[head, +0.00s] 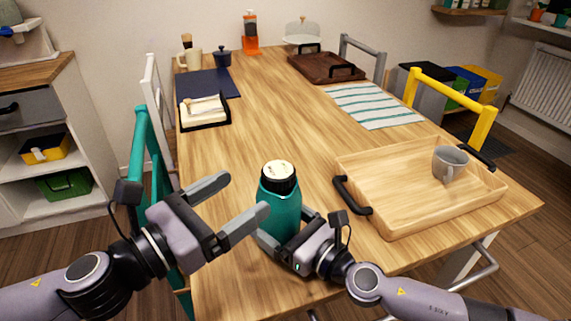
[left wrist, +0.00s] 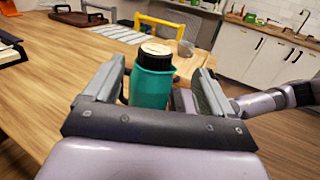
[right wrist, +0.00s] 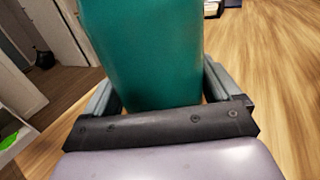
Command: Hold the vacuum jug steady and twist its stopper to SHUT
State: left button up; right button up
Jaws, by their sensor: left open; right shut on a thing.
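The teal vacuum jug (head: 281,212) stands upright near the front edge of the table. Its black collar and pale round stopper top (head: 277,170) face up; the markings are too small to read. My right gripper (head: 281,238) is shut on the jug's body from the right, low down; in the right wrist view the jug (right wrist: 150,50) fills the space between the fingers. My left gripper (head: 245,199) is open and empty, left of the jug and apart from it. In the left wrist view the jug (left wrist: 152,85) and stopper (left wrist: 156,49) appear ahead between the open fingers.
A wooden tray (head: 400,222) with a grey mug (head: 449,163) lies to the right of the jug. A small black-edged holder with napkins (head: 203,111) is at the far left. A teal chair (head: 153,150) stands at the left edge. The table's middle is clear.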

aim_at(290, 164)
pick_arm(q)
jog(key=shift+n+y, duration=0.3)
jog(key=x, duration=1.1)
jog(key=shift+w+f, duration=0.2)
jog(key=shift+w, duration=0.05)
jog(key=c, duration=1)
